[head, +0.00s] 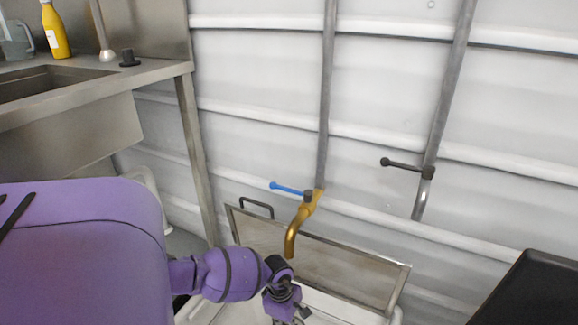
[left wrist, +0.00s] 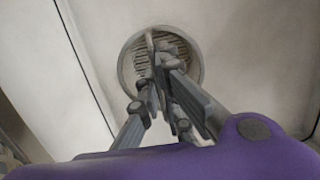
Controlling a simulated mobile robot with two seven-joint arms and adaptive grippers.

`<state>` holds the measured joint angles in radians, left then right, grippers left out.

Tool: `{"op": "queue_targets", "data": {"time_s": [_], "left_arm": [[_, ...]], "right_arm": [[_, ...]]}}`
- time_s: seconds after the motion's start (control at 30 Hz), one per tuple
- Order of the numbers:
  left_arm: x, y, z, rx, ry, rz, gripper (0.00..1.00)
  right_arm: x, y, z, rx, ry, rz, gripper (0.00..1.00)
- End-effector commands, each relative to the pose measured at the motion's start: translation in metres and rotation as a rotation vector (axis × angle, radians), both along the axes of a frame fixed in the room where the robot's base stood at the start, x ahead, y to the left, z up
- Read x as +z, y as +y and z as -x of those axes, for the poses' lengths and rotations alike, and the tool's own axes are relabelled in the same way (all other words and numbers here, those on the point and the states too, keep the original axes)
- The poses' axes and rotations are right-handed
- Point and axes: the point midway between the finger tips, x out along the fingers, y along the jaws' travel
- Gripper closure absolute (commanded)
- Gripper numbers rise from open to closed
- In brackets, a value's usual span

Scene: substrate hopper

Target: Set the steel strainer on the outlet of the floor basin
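A round grey grate with parallel slats and a wide rim, which looks like the steel strainer (left wrist: 185,45), shows behind my left fingertips in the left wrist view. It lies on or just above the pale basin floor (left wrist: 235,40); I cannot tell which. The outlet itself is not separately visible. My left gripper (left wrist: 163,55) points at the grate, its fingertips close together over the middle. Whether they pinch part of it is unclear. In the head view, my left gripper (head: 290,308) reaches into the floor basin (head: 345,308) at the bottom edge. My right gripper is not in view.
A brass tap (head: 299,222) with a blue lever hangs just above my left wrist. A framed panel (head: 350,268) stands behind the basin. A steel sink bench (head: 90,95) is at left, a black tray (head: 540,290) at lower right, and a grey tap (head: 423,195) on the wall.

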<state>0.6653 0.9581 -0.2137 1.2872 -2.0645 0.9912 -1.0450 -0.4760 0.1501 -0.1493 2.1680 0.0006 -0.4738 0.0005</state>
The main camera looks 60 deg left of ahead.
Motion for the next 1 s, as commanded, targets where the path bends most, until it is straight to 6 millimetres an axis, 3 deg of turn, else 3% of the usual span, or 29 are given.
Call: {"op": "queue_targets", "data": {"time_s": [1.0], "left_arm": [[-0.014, 0.001, -0.001, 0.001, -0.002, -0.001, 1.0]], "right_arm": [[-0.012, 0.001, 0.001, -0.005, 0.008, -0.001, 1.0]]}}
